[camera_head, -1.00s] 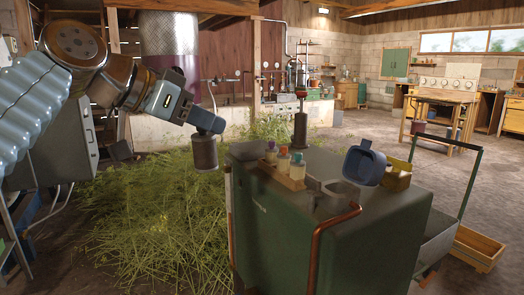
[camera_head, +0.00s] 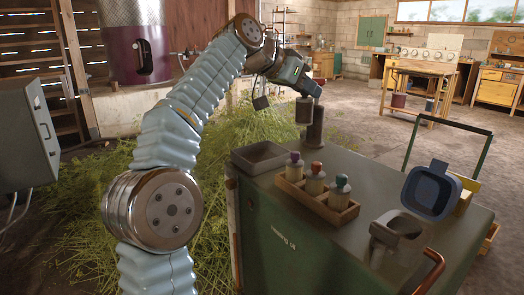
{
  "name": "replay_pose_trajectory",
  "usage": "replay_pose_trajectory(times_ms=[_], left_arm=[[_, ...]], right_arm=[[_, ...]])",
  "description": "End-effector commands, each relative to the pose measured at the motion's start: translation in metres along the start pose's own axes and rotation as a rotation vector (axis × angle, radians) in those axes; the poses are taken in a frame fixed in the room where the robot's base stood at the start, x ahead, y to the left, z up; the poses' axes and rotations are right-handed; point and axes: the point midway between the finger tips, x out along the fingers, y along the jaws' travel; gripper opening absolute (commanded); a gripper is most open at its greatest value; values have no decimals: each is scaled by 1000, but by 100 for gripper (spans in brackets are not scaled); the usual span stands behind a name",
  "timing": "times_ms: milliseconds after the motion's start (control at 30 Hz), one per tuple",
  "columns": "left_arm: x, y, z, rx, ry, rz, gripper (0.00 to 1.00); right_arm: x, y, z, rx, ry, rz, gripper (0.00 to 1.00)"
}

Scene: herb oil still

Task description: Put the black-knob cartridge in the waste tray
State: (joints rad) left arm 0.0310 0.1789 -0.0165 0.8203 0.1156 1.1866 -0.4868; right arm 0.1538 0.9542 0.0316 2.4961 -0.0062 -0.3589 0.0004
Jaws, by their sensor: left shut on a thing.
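My left gripper (camera_head: 311,91) is shut on a grey cylindrical cartridge (camera_head: 304,110), which hangs below the fingers. The jaws hide its top, so I cannot see a knob or its colour. The cartridge is in front of a dark upright post (camera_head: 315,130) at the far edge of the green cart; whether they touch I cannot tell. A shallow dark grey tray (camera_head: 240,163), apparently the waste tray, sits on the cart's far left corner, left of and lower than the cartridge. It looks empty. My right gripper is not in view.
A wooden rack (camera_head: 318,205) with purple-, red- and teal-capped bottles stands on the green cart (camera_head: 300,250). Right of it are a grey holder (camera_head: 396,229), a tilted blue container (camera_head: 432,190) and a yellow box (camera_head: 467,194). A copper rail (camera_head: 428,273) edges the front.

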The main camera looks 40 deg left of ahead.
Motion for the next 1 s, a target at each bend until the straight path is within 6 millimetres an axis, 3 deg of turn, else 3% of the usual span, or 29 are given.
replay_pose_trajectory(times_ms=[167,400,500,833,1000], left_arm=[[-2,-27,16,-5,-4,-13,0],[-19,-82,63,-5,-5,-11,0],[-16,-96,87,-5,-5,-10,0],[-12,-118,122,-3,-4,-8,0],[1,-119,144,-1,-2,-7,0]], right_arm=[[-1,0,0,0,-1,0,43],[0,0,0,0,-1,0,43],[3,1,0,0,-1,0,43],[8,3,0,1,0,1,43],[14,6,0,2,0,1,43]])
